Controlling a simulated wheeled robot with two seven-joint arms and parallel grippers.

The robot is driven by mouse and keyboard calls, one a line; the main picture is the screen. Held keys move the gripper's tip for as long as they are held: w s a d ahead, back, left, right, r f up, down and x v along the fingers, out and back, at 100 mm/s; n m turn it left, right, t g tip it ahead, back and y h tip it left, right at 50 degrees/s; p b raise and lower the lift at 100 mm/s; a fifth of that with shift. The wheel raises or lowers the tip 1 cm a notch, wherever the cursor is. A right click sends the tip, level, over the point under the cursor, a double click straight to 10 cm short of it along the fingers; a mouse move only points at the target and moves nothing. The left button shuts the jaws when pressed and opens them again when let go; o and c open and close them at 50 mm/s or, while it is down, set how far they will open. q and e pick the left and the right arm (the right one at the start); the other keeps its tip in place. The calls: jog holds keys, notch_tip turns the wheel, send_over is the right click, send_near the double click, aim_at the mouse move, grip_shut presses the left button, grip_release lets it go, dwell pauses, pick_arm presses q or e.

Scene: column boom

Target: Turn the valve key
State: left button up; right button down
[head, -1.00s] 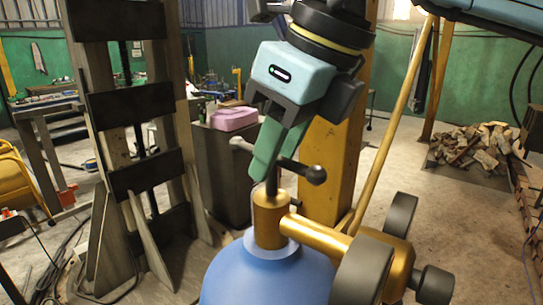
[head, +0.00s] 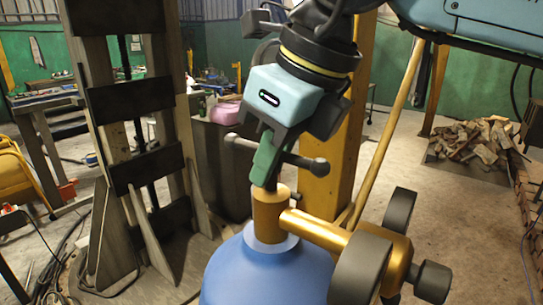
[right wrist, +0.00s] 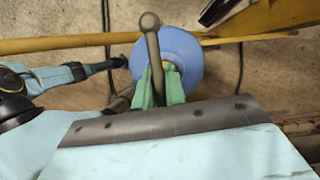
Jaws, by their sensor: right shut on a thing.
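The valve key is a dark T-shaped bar with ball ends (head: 318,166), set on the brass valve (head: 268,215) on top of a blue cylinder (head: 262,277). My right gripper (head: 264,172), with green fingers, comes down from above and is shut on the key beside its stem. In the right wrist view the key's bar (right wrist: 152,55) runs between the two green fingers (right wrist: 157,90), with one ball end up and the blue cylinder (right wrist: 185,50) behind. The fingers hide the key's middle. My left gripper is not in the head view.
A brass regulator with dark round knobs (head: 398,210) juts right from the valve. A yellow post (head: 335,150) stands close behind. A dark rack (head: 130,130) stands left, and a woodpile (head: 475,140) lies at the far right. Cables lie on the floor at left.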

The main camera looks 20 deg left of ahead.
jog(key=shift+n+g, duration=0.3)
jog(key=shift+n, duration=0.4)
jog(key=c, duration=1.4)
grip_release()
jog(key=shift+c, duration=0.2)
jog(key=b+v, duration=0.1)
jog(key=v, duration=1.2)
jog(key=shift+d, duration=0.2)
jog(key=shift+r, duration=0.15)
